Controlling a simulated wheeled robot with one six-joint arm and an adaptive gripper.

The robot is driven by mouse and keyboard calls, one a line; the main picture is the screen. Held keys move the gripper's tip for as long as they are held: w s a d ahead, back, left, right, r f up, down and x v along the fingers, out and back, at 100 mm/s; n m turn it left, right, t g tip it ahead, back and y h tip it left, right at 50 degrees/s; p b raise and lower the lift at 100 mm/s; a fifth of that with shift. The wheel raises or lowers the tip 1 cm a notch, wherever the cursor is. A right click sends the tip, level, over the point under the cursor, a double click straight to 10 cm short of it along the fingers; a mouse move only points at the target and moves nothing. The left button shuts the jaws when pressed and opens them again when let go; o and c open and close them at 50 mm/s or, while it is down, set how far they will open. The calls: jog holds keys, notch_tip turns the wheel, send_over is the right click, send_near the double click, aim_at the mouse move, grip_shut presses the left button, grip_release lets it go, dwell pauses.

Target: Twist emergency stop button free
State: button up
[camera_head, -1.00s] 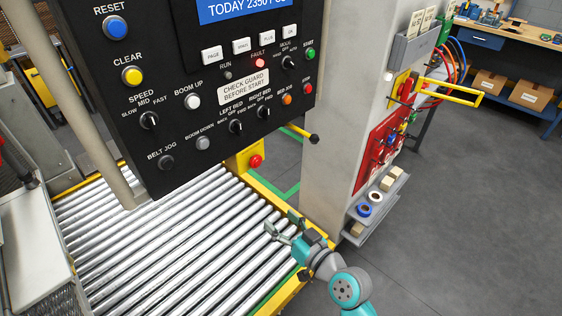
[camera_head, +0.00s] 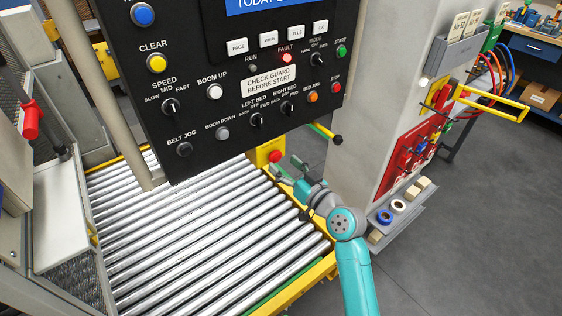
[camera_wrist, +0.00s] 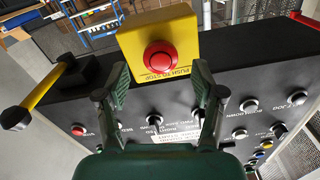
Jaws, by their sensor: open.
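The emergency stop button (camera_wrist: 161,57) is a round red mushroom head on a yellow box (camera_wrist: 185,28) marked "PUSH TO STOP". In the head view the red button (camera_head: 275,156) shows just below the black control panel, on its yellow box (camera_head: 262,153). My gripper (camera_wrist: 160,90) is open and empty in the wrist view. The button lies straight ahead between and beyond its fingertips, not visibly touched. In the head view my gripper (camera_head: 286,168) is beside the button, slightly lower right.
The black control panel (camera_head: 200,120) with several knobs and lamps hangs directly above. A yellow lever with a black knob (camera_head: 337,140) sticks out to the right. Rollers (camera_head: 190,220) lie below. A grey column (camera_head: 375,100) with red lockout board (camera_head: 410,150) stands at right.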

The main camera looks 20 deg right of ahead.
jog(key=shift+x, duration=1.2)
jog(key=c, duration=1.1)
jog(key=shift+c, duration=0.2)
jog(key=shift+m, duration=2.8)
